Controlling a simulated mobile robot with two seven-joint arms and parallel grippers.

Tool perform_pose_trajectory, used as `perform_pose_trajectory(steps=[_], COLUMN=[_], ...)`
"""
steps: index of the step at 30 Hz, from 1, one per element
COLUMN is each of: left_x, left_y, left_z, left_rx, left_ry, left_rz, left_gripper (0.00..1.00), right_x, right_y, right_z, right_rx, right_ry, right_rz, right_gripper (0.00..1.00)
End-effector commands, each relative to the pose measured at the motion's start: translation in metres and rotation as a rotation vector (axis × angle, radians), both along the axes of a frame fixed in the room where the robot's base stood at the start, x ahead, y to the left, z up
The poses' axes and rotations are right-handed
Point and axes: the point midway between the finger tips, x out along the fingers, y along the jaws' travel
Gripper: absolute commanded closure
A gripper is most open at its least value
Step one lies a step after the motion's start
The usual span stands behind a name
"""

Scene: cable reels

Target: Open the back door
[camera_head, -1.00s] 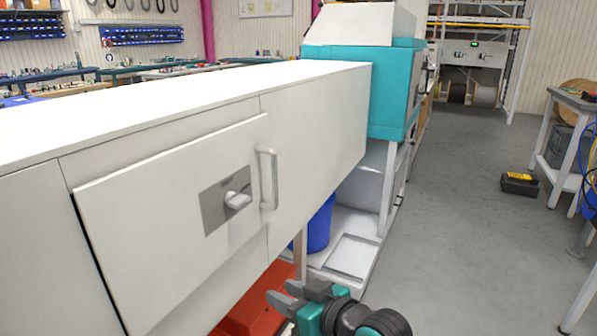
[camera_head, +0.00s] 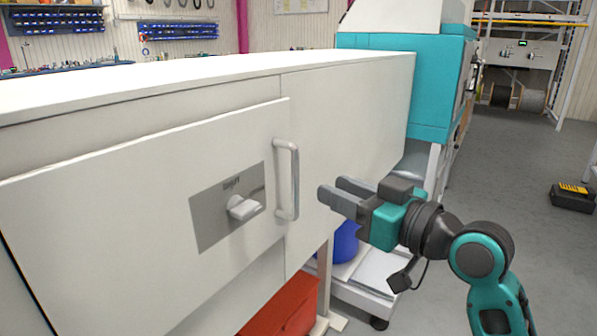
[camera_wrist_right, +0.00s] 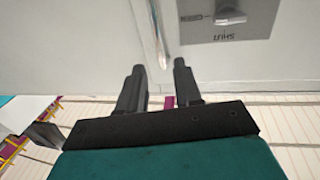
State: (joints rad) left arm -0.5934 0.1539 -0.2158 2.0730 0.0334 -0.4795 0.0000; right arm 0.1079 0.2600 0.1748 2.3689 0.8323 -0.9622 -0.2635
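The door (camera_head: 120,215) is a white panel on the front of a long white cabinet. It bears a grey plate with a light knob (camera_head: 243,208) and, near its right edge, an upright pale bar handle (camera_head: 287,180). I cannot tell whether the door is slightly ajar. My right gripper (camera_head: 333,189) is open and empty, just right of the handle, fingers pointing at it. In the right wrist view the handle (camera_wrist_right: 155,35) lies ahead, roughly in line with the gap between the fingers, apparently not gripped. My left gripper is out of view.
A teal and white machine housing (camera_head: 400,85) adjoins the cabinet's far end. Below are a red box (camera_head: 285,310) and a blue bin (camera_head: 346,243). A black and yellow case (camera_head: 573,197) lies on the grey floor at right, where there is free room.

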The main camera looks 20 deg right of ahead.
Motion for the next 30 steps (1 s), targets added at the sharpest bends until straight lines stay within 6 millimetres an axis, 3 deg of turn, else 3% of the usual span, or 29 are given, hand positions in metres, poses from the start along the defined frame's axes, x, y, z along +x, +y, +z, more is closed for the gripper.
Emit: perform_pose_trajectory(steps=[9,15,27,30], left_x=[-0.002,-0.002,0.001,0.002], left_y=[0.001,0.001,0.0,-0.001], left_z=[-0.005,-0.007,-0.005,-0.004], left_rx=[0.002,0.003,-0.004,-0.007], left_ry=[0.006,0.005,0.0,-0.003], left_rz=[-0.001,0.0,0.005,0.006], left_gripper=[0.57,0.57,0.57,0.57], right_x=[0.061,0.083,0.091,0.091], right_y=[0.031,0.042,0.046,0.046], right_z=[0.0,0.0,-0.001,-0.001], right_rx=[0.004,0.003,0.0,0.0], right_ry=[0.0,0.0,0.001,0.001], right_rz=[0.001,0.0,-0.001,-0.001], right_gripper=[0.66,0.66,0.66,0.74])
